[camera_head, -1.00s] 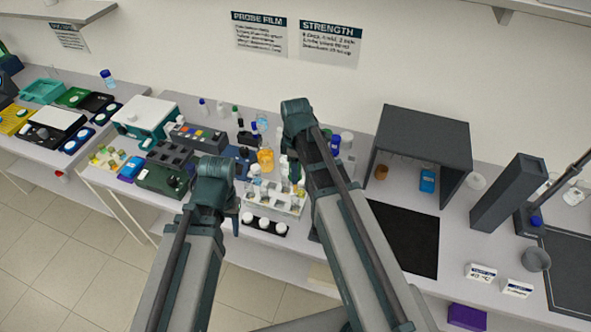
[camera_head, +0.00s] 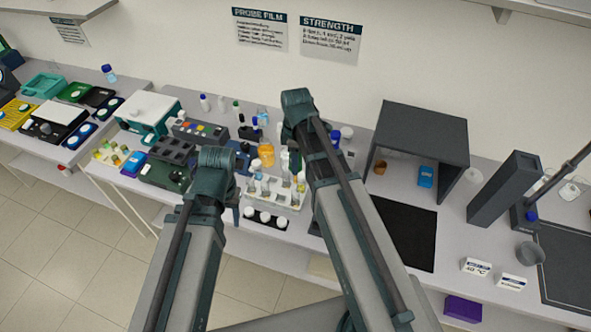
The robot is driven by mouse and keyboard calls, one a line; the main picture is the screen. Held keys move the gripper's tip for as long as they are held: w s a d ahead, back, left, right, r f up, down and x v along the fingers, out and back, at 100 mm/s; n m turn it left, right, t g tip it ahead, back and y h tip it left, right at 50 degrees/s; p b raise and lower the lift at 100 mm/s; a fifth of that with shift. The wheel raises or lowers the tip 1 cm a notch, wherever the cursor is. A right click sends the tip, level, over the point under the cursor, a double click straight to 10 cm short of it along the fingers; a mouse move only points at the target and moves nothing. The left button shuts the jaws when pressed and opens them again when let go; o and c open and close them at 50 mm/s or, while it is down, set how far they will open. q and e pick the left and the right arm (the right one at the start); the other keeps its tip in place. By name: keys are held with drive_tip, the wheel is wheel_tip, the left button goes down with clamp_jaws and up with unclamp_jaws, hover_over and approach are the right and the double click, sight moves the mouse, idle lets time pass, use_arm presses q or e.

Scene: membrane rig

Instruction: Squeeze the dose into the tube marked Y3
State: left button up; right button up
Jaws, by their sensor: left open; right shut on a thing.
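A pale tube rack (camera_head: 291,199) holds several clear tubes with small coloured tops at mid-bench. The marks on the tubes are too small to read, so I cannot tell which is Y3. My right gripper (camera_head: 297,176) points down at the right end of the rack, close to the tubes. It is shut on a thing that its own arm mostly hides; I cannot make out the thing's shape. My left gripper (camera_head: 237,214) is open, pointing down just left of the rack, partly hidden by its wrist.
An orange jar (camera_head: 266,154) stands behind the rack. A dark holder with several white-capped vials (camera_head: 264,217) lies in front. A dark green box (camera_head: 166,175) is to the left. A black mat (camera_head: 408,235) and a grey open-fronted hood (camera_head: 424,132) are to the right.

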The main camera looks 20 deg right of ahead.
sight(296, 183)
wheel_tip(296, 183, down, 2)
drive_tip(key=shift+f+b, duration=0.1)
drive_tip(key=shift+b, duration=0.85)
wheel_tip(296, 183, down, 9)
drive_tip(key=b, duration=0.9)
drive_tip(key=shift+f, duration=0.1)
drive_tip(key=o, duration=0.6)
clamp_jaws()
